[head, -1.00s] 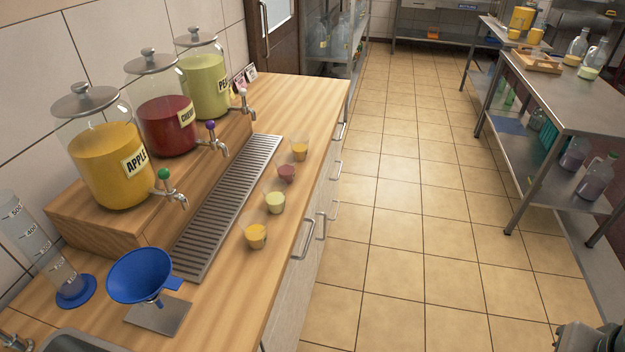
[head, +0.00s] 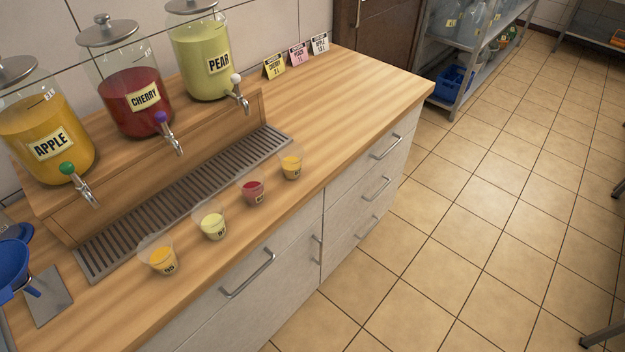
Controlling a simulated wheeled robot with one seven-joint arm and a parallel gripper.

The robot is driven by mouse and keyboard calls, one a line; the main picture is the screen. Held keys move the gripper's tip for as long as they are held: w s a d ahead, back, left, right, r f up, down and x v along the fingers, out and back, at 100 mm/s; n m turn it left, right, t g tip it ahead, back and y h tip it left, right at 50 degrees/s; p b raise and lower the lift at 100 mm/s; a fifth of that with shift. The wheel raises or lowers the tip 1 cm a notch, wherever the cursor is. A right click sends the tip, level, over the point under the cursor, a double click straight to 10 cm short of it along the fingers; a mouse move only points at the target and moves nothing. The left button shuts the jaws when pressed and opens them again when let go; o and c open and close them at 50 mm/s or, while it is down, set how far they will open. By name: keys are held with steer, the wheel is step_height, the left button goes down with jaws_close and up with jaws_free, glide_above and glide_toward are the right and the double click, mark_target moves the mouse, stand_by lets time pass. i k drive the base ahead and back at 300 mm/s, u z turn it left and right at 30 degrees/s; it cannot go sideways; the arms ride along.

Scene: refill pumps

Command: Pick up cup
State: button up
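Several clear cups stand upright in a row on the wooden counter, in front of the drip grate. In the head view, the nearest cup (head: 160,257) holds orange liquid. Right of it stands a cup with pale green liquid (head: 212,225). Further along is a cup with red liquid (head: 252,190), then another cup with orange-yellow liquid (head: 291,165). The cups stand apart from each other. My gripper is not in view.
Apple (head: 45,135), cherry (head: 130,95) and pear (head: 202,65) dispensers stand on a wooden step behind the drip grate (head: 180,200). A blue funnel (head: 12,266) is at the left edge. Small label cards (head: 298,53) stand at the back. Tiled floor (head: 480,200) is open on the right.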

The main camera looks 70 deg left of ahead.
mark_target(208, 214)
steer(key=i, duration=0.7)
steer(key=u, duration=3.9)
steer(key=i, duration=0.5)
steer(key=z, duration=0.05)
